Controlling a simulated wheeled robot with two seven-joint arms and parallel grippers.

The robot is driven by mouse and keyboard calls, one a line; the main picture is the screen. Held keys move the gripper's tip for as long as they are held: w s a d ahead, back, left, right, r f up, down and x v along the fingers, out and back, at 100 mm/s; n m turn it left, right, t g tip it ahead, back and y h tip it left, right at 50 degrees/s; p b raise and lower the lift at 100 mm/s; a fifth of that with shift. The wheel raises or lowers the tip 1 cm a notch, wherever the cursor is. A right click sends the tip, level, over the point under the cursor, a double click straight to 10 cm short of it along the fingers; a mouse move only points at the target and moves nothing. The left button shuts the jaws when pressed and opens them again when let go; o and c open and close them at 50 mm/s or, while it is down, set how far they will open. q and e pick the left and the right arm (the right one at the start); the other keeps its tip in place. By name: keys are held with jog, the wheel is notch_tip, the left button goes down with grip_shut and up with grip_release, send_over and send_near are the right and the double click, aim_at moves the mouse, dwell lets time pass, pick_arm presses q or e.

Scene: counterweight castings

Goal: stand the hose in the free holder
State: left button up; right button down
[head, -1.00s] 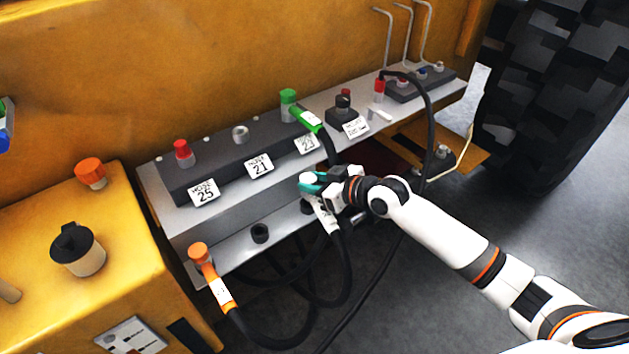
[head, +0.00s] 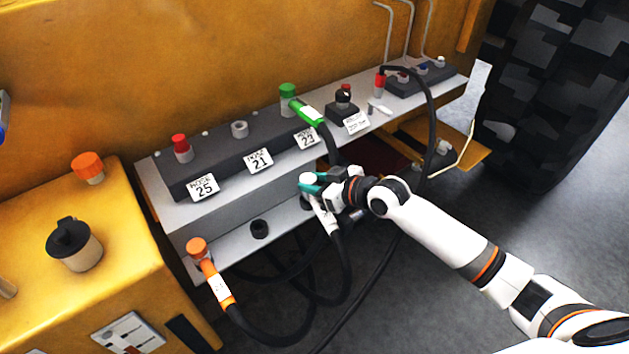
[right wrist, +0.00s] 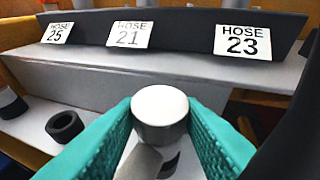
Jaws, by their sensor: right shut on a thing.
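My right gripper (head: 312,183) is shut on the white end of a hose (right wrist: 160,107), with teal fingers on both sides of it. The white hose stands roughly upright at the lower shelf, its black tube (head: 341,262) hanging below. A dark round holder (head: 306,204) shows partly behind the hose; whether the hose sits in it I cannot tell. An empty black ring holder (head: 260,229) is on the lower shelf to the left, and it also shows in the right wrist view (right wrist: 65,126). My left gripper is not in view.
An orange-ended hose (head: 211,278) is at the shelf's left end. A green-ended hose (head: 306,111) is on the upper block, by the HOSE 23 label (head: 306,139). Labels 21 (head: 260,161) and 25 (head: 204,187) are to the left. A black hose (head: 430,120) loops at right.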

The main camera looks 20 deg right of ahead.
jog(key=shift+f+b, duration=0.55)
jog(key=shift+f, duration=0.25)
jog(key=c, duration=0.9)
grip_release()
jog(key=shift+f, duration=0.1)
jog(key=v, duration=1.2)
